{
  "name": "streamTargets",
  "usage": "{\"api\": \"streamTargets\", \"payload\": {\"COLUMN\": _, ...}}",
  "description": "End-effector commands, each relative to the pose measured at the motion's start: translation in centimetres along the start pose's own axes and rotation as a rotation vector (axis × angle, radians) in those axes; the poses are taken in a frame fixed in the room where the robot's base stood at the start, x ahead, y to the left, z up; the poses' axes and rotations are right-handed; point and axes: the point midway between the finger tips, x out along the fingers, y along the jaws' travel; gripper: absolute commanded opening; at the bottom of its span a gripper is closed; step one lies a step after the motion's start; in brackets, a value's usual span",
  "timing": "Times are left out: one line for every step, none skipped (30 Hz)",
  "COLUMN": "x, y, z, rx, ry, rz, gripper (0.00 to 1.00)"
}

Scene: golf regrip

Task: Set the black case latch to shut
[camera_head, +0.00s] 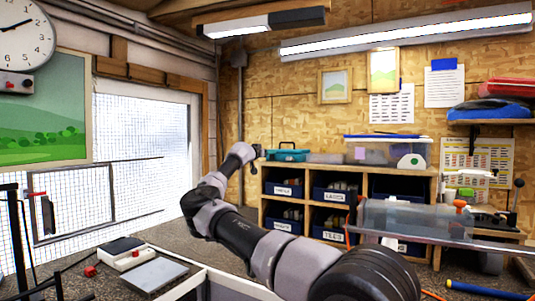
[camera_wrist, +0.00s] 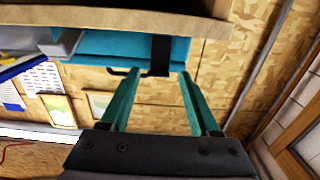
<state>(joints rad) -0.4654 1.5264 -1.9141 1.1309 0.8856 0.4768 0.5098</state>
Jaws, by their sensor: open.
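The teal case (camera_head: 287,155) sits on top of the wooden shelf unit in the head view. The wrist view is upside down and shows the teal case (camera_wrist: 100,48) up close. The black latch (camera_wrist: 161,55) is a dark upright strip on its front, with a thin black handle (camera_wrist: 122,71) beside it. My gripper (camera_wrist: 156,76) is open and empty, its two teal fingers spread on either side of the latch in the picture. I see no contact. The latch's exact position is hard to tell. In the head view my gripper (camera_head: 257,152) is small, just left of the case.
The shelf unit (camera_head: 350,170) holds several dark bins. A larger clear container (camera_head: 415,217) is nearer on the right. The wall is close behind the case.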

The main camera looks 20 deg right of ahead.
Motion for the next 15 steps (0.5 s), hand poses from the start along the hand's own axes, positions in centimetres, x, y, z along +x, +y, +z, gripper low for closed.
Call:
{"api": "streamTargets", "payload": {"x": 0.09, "y": 0.0, "z": 0.02, "rx": 0.0, "ry": 0.0, "rz": 0.0, "gripper": 0.62}}
{"api": "streamTargets", "payload": {"x": 0.1, "y": 0.0, "z": 0.02, "rx": 0.0, "ry": 0.0, "rz": 0.0, "gripper": 0.62}}
{"api": "streamTargets", "payload": {"x": 0.1, "y": 0.0, "z": 0.02, "rx": 0.0, "ry": 0.0, "rz": 0.0, "gripper": 0.62}}
{"api": "streamTargets", "payload": {"x": 0.09, "y": 0.0, "z": 0.02, "rx": 0.0, "ry": 0.0, "rz": 0.0, "gripper": 0.62}}
{"api": "streamTargets", "payload": {"x": 0.09, "y": 0.0, "z": 0.02, "rx": 0.0, "ry": 0.0, "rz": 0.0, "gripper": 0.62}}
{"api": "streamTargets", "payload": {"x": 0.08, "y": 0.0, "z": 0.02, "rx": 0.0, "ry": 0.0, "rz": 0.0, "gripper": 0.62}}
{"api": "streamTargets", "payload": {"x": 0.08, "y": 0.0, "z": 0.01, "rx": 0.0, "ry": 0.0, "rz": 0.0, "gripper": 0.62}}
{"api": "streamTargets", "payload": {"x": 0.08, "y": 0.0, "z": 0.02, "rx": 0.0, "ry": 0.0, "rz": 0.0, "gripper": 0.55}}
{"api": "streamTargets", "payload": {"x": 0.08, "y": 0.0, "z": 0.01, "rx": 0.0, "ry": 0.0, "rz": 0.0, "gripper": 0.4}}
{"api": "streamTargets", "payload": {"x": 0.07, "y": 0.0, "z": 0.01, "rx": 0.0, "ry": 0.0, "rz": 0.0, "gripper": 0.28}}
{"api": "streamTargets", "payload": {"x": 0.07, "y": 0.0, "z": 0.01, "rx": 0.0, "ry": 0.0, "rz": 0.0, "gripper": 0.17}}
{"api": "streamTargets", "payload": {"x": 0.07, "y": 0.0, "z": 0.01, "rx": 0.0, "ry": 0.0, "rz": 0.0, "gripper": 0.01}}
{"api": "streamTargets", "payload": {"x": 0.07, "y": 0.0, "z": 0.01, "rx": 0.0, "ry": 0.0, "rz": 0.0, "gripper": 0.0}}
{"api": "streamTargets", "payload": {"x": 0.07, "y": 0.0, "z": 0.01, "rx": 0.0, "ry": 0.0, "rz": 0.0, "gripper": 0.0}}
{"api": "streamTargets", "payload": {"x": 0.07, "y": 0.0, "z": 0.01, "rx": 0.0, "ry": 0.0, "rz": 0.0, "gripper": 0.0}}
